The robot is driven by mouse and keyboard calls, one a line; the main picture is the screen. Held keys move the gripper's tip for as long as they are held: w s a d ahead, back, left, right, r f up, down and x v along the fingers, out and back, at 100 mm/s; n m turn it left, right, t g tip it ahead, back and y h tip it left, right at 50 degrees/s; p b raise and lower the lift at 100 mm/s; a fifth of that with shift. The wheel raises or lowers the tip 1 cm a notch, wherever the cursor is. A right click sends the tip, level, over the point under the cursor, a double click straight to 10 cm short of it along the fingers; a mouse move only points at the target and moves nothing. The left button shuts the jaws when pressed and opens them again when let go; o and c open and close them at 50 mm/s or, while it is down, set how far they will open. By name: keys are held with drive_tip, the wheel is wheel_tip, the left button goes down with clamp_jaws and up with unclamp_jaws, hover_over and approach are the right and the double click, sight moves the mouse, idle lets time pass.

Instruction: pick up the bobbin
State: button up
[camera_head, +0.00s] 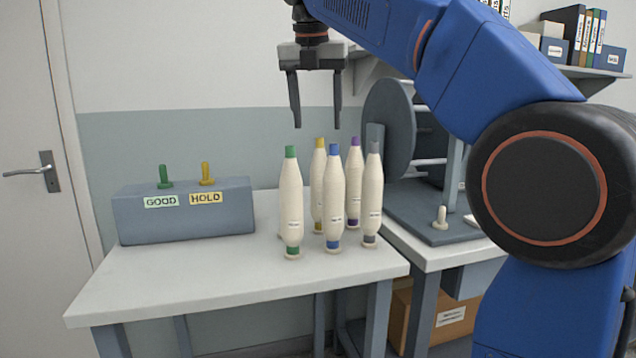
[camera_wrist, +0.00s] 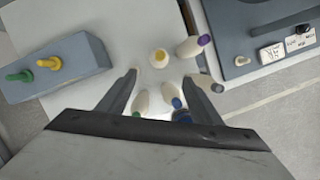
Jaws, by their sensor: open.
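Several cream bobbins stand upright in a cluster on the white table. They have a green top (camera_head: 291,200), a yellow top (camera_head: 318,185), a blue top (camera_head: 333,200), a purple top (camera_head: 354,180) and a grey top (camera_head: 372,195). My gripper (camera_head: 317,126) is open and empty, pointing down above the cluster, with its fingertips a little higher than the bobbin tops. In the wrist view my gripper (camera_wrist: 162,82) has its fingers spread, with the yellow-topped bobbin (camera_wrist: 159,58) near the middle between the tips. The green-topped and blue-topped bobbins are partly hidden by the gripper body there.
A grey block (camera_head: 184,222) with a green peg and a yellow peg, labelled GOOD and HOLD, sits at the table's left. A machine with a large grey disc (camera_head: 388,128) stands close on the right. The front left of the table (camera_head: 180,285) is clear.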

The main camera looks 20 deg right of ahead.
sight(320, 158)
drive_tip(key=x, duration=1)
drive_tip(key=shift+w+f, duration=0.1)
drive_tip(key=shift+f, duration=0.2)
drive_tip(key=shift+x, duration=2.65)
drive_tip(key=shift+w, duration=0.2)
drive_tip(key=shift+c, duration=0.3)
drive_tip(key=shift+r, duration=0.1)
drive_tip(key=c, duration=1.2)
drive_tip(key=shift+o, duration=0.2)
drive_tip(key=shift+r, duration=0.1)
